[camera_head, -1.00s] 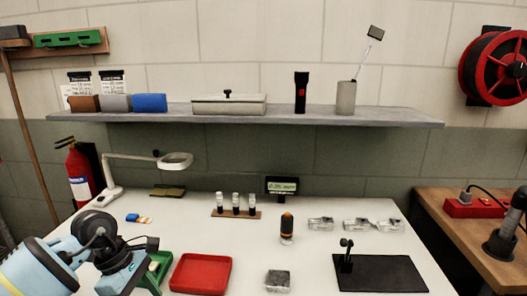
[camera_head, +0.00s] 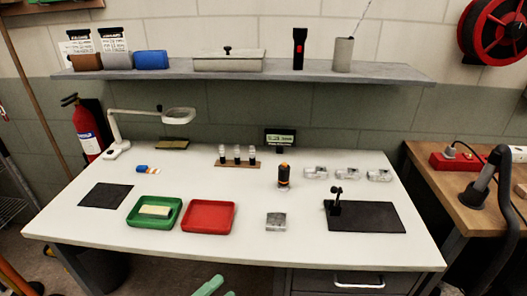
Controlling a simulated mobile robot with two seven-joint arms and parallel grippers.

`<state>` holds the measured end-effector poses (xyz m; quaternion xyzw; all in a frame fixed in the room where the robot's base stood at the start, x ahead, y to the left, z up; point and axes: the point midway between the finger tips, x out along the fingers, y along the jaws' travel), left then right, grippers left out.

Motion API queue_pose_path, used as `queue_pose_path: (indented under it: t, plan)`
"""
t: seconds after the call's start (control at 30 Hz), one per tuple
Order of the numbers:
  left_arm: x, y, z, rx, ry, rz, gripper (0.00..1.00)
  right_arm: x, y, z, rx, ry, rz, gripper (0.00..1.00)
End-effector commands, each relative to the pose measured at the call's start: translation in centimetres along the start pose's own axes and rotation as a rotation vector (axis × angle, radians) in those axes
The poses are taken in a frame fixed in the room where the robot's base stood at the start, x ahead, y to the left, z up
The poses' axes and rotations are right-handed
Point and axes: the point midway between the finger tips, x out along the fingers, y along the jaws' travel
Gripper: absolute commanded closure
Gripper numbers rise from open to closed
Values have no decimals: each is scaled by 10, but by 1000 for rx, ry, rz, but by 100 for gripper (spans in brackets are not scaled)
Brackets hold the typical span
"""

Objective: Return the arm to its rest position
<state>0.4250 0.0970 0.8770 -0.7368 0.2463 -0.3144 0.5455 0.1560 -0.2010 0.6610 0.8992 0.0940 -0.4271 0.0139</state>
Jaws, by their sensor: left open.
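The teal fingertips of my left gripper (camera_head: 219,290) show at the bottom edge, in front of the white table (camera_head: 300,250) and below its front edge. They stand apart with nothing visible between them. The rest of the left arm is out of the picture. My right gripper is not in view. A green tray (camera_head: 134,219) on the table holds a pale yellow block (camera_head: 155,210). A red tray (camera_head: 209,217) beside it is empty.
A black mat (camera_head: 106,195) lies at the left. A clear box (camera_head: 276,221), an orange-black tool (camera_head: 284,175) and a black plate (camera_head: 375,217) with a small stand are on the table. A lamp (camera_head: 179,116) stands behind. A drawer (camera_head: 359,280) is under the front.

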Motion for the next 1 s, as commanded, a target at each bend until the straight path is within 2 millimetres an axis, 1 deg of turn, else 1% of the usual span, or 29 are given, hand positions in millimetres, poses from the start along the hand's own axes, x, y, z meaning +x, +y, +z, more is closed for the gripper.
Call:
queue_pose_path:
  t: [0.03,0.1,0.17,0.27,0.3,0.37,0.4,0.5,0.6,0.7,0.77,0.83,1.0]
  plan:
    - [-14,6,2,-118,-96,7,46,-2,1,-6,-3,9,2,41]
    - [-36,18,7,-283,-227,18,46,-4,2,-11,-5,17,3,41]
    - [-57,32,9,-422,-342,32,46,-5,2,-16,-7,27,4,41]
    - [-98,56,8,-652,-535,54,46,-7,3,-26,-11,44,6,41]
    - [-116,66,5,-745,-613,62,46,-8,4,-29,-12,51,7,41]
    - [-144,82,-2,-879,-729,77,46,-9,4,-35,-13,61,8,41]
    - [-163,92,-8,-964,-804,86,46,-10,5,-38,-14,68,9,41]
    - [-206,113,-28,-1152,-973,104,46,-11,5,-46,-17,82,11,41]
    - [-239,128,-47,-1293,-1102,118,46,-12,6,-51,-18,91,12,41]
    - [-260,136,-61,-1378,-1185,128,46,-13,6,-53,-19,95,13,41]
    - [-267,139,-66,-1407,-1211,130,46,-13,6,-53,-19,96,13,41]
    - [-270,141,-69,-1423,-1226,132,46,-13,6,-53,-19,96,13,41]
    - [-271,141,-69,-1426,-1230,133,46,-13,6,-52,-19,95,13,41]
